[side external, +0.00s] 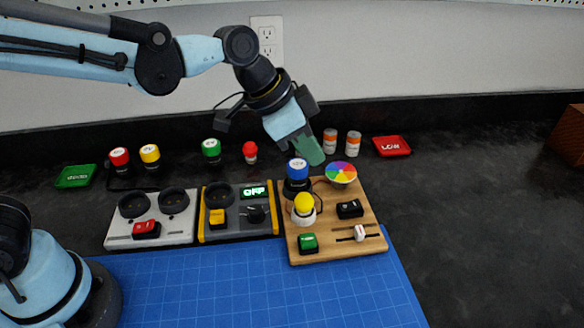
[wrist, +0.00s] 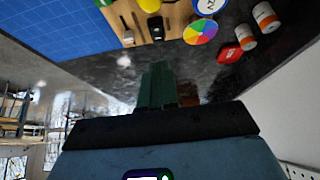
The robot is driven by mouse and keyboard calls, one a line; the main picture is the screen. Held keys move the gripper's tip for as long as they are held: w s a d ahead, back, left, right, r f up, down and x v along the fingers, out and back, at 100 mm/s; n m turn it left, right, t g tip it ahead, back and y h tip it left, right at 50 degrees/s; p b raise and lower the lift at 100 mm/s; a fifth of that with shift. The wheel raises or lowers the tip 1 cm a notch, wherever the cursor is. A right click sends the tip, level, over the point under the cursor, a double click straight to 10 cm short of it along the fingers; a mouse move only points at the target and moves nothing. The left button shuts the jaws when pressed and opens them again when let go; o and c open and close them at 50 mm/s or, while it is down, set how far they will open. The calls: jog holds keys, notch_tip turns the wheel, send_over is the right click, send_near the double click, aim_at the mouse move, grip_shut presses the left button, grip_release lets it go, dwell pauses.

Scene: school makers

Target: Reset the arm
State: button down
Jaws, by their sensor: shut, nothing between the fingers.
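My gripper (side external: 309,150) is at the end of my raised arm, in the air above the back edge of the wooden board (side external: 328,250). Its green fingers point down and are shut with nothing between them. In the wrist view the shut fingers (wrist: 157,87) show over dark countertop. In the side view the fingertips appear close to the blue knob (side external: 298,170) and the colour wheel (side external: 341,173); whether they touch anything I cannot tell, but they look apart.
The board carries a yellow bulb (side external: 304,204), green button (side external: 308,243), black switch (side external: 349,209) and slider (side external: 360,233). Two panels (side external: 238,212) (side external: 150,220) stand left. Two cans (side external: 330,141) (side external: 353,144) and a red tray (side external: 391,146) are behind.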

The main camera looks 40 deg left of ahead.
jog(key=shift+s+a+r, duration=0.15)
jog(key=shift+s+r, duration=0.05)
jog(key=shift+a, duration=0.1)
jog(key=s+a+f+n+t+y, duration=0.1)
jog(key=s+a+n, duration=0.3)
jog(key=a, duration=0.5)
jog(key=s+a+f+n+t+y, duration=0.1)
jog(key=s+a+n+t+y, duration=0.1)
jog(key=s+a+n, duration=0.3)
jog(key=a+y, duration=0.1)
jog(key=a, duration=0.3)
jog(key=shift+s+a, duration=0.25)
jog(key=shift+s, duration=0.05)
